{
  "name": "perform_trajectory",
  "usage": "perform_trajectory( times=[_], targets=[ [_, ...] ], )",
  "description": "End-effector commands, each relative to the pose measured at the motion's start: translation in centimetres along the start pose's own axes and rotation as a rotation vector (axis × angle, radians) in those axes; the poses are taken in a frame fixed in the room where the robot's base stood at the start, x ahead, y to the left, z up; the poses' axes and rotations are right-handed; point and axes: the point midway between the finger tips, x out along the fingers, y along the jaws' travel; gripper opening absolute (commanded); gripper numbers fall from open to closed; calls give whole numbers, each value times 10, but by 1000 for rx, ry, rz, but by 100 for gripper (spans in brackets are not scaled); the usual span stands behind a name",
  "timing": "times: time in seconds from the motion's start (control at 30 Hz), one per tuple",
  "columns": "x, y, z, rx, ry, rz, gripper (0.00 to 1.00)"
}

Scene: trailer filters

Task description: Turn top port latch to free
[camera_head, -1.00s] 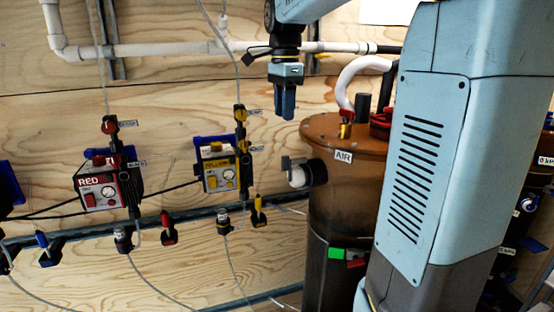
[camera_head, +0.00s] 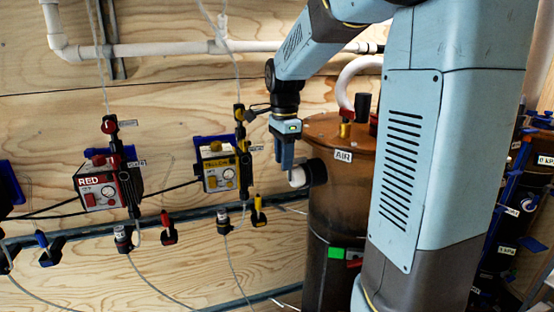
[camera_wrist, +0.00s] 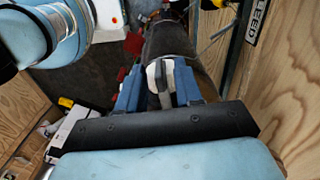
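The brown tank (camera_head: 340,205) with an AIR label stands right of centre in the head view. A white port (camera_head: 297,178) sticks out from its upper left side. My gripper (camera_head: 284,168) points down in front of this port and hides the dark latch handle. In the wrist view, the blue fingers of my gripper (camera_wrist: 160,92) stand apart on either side of the white port (camera_wrist: 153,75) and its grey latch (camera_wrist: 168,84). The latch lies between the fingers. Contact with either finger cannot be made out.
A yellow-and-white pump box (camera_head: 218,172) and a red one (camera_head: 102,188) hang on the plywood wall to the left. A white hose (camera_head: 352,80) rises behind the tank lid. A white pipe (camera_head: 160,49) runs along the wall above.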

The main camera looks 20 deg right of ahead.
Motion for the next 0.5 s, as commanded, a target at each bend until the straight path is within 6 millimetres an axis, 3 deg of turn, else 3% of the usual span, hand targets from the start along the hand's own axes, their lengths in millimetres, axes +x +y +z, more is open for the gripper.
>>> perform_trajectory(
  times=[0.37,0.5],
  targets=[
    [6,0,0,0,0,0,35],
    [6,0,0,0,0,0,25]
  ],
)
